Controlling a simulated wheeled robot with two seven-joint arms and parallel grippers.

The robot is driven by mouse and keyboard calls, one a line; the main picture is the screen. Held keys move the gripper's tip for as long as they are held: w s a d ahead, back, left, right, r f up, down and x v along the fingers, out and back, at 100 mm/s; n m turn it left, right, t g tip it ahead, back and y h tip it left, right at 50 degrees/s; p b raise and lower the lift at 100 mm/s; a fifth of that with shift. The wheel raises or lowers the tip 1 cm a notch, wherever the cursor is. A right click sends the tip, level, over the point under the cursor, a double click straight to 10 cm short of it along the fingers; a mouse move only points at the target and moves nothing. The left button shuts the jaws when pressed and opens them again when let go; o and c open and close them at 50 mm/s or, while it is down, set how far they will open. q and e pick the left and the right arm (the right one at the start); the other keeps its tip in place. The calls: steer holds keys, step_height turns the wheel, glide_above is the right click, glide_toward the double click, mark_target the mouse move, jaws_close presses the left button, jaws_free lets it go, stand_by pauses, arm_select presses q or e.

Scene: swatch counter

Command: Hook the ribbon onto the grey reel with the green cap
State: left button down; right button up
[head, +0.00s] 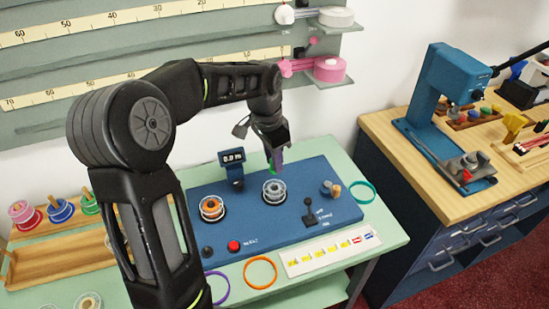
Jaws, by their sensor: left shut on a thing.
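My left gripper (276,152) hangs above the back of the blue panel, pointing down. It is shut on a small green thing (271,166), mostly hidden by the fingers; I cannot tell whether this is the ribbon. A grey reel (274,191) sits on the blue panel just below and apart from the gripper. I cannot make out a green cap on it. A second reel with an orange centre (212,208) sits to its left. My right gripper is not in view.
The blue panel (335,213) carries a small display (233,157), a black lever (310,216) and a red button (234,246). Teal (362,183), orange (260,287) and purple (226,292) rings lie around it. A pink roll (329,69) is on a wall shelf.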

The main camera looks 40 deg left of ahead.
arm_select(q)
steer(key=b, duration=0.3)
glide_above(275, 183)
steer(key=shift+s+f, duration=0.2)
steer(key=shift+f, duration=1.95)
steer(key=shift+f, duration=0.1)
steer(key=shift+f+b, duration=0.7)
steer(key=shift+f, duration=0.4)
steer(key=c, duration=1.2)
jaws_free()
steer(key=shift+o, duration=0.2)
steer(key=shift+r, duration=0.15)
